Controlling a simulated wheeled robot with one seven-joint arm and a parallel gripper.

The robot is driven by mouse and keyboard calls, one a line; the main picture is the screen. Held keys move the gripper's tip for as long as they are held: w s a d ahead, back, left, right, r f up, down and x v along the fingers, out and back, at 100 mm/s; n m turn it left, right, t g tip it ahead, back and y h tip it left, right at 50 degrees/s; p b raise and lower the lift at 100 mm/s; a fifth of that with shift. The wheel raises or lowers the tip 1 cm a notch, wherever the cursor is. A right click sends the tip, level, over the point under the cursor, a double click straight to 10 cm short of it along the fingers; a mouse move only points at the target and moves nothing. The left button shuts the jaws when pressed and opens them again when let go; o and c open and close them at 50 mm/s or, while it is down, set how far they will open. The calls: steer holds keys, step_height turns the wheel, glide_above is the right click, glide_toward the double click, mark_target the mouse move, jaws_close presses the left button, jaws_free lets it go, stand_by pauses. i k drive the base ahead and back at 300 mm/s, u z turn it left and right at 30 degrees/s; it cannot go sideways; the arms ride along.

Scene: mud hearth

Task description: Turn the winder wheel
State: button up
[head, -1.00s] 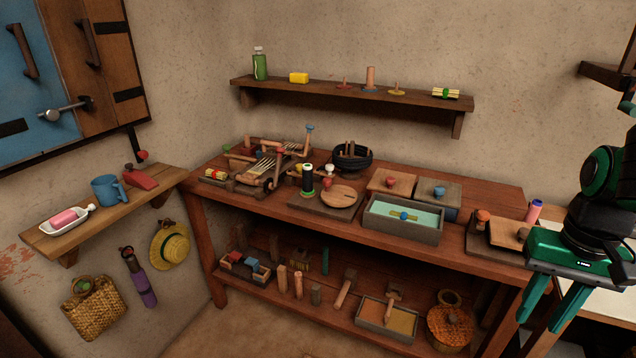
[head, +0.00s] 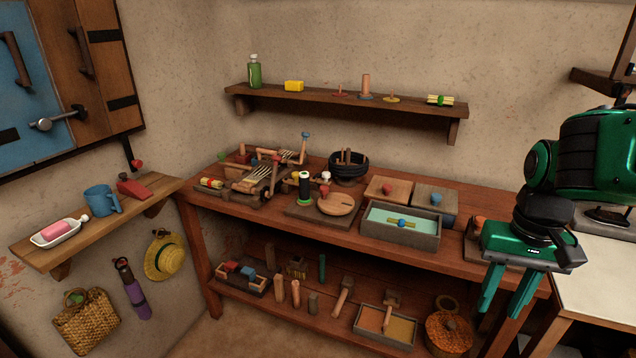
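The winder stands on the workbench, left of the bench's middle. Its wheel looks to be the round wooden disc (head: 337,204) with a red knob (head: 324,190) near its far edge. My gripper (head: 504,306) is at the right, in front of the bench's right end, well apart from the wheel. Its two green fingers point down, are spread and hold nothing.
A grey water trough (head: 401,229) and lidded wooden boxes (head: 389,190) stand between my gripper and the winder. A small loom (head: 262,178) and a black bowl (head: 348,173) are close to the winder. The wall shelf (head: 345,103) hangs above the bench (head: 455,263).

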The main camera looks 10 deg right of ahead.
mark_target(337, 204)
steer(key=i, duration=0.9)
